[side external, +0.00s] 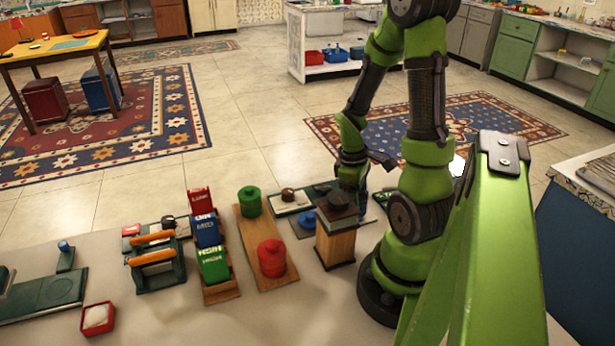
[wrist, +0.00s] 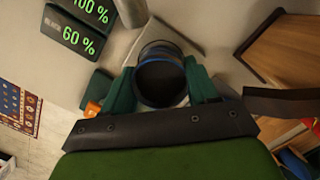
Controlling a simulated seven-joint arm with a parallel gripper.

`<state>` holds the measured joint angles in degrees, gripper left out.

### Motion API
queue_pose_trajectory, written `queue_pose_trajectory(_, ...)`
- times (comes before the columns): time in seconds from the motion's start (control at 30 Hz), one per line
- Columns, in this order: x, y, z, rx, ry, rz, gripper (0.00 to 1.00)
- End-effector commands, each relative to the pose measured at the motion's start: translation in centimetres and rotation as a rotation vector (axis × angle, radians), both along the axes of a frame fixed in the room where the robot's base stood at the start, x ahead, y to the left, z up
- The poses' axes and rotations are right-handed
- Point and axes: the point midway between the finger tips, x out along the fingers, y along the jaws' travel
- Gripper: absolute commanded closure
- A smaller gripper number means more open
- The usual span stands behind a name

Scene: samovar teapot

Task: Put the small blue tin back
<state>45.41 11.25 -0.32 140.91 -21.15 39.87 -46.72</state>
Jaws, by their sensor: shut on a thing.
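My gripper (wrist: 162,92) is shut on a small round tin (wrist: 160,72) in the wrist view. The tin has a dark top and a blue rim, and a green finger lies on each side of it. In the side view my gripper (side external: 350,180) is low over the table behind a wooden box, and the held tin cannot be made out there. A green round tin (side external: 250,201) and a red round tin (side external: 271,258) stand on a wooden board (side external: 259,233).
The wooden box (side external: 336,248) with a dark top stands close to my gripper. Red, blue and green packets (side external: 207,230) stand in a wooden rack to the left. A dark display (wrist: 80,30) reads 100 % and 60 %. A red dish (side external: 98,318) is at front left.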

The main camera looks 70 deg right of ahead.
Motion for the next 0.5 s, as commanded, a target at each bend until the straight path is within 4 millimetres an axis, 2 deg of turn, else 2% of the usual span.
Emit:
queue_pose_trajectory(0.17, 0.1, -0.1, 2.7, -0.006, -0.006, 0.0, 0.78)
queue_pose_trajectory(0.4, 0.1, -0.1, 7.4, -0.005, -0.006, 0.001, 0.78)
queue_pose_trajectory(0.5, 0.1, 0.0, 8.7, -0.003, -0.004, 0.005, 0.78)
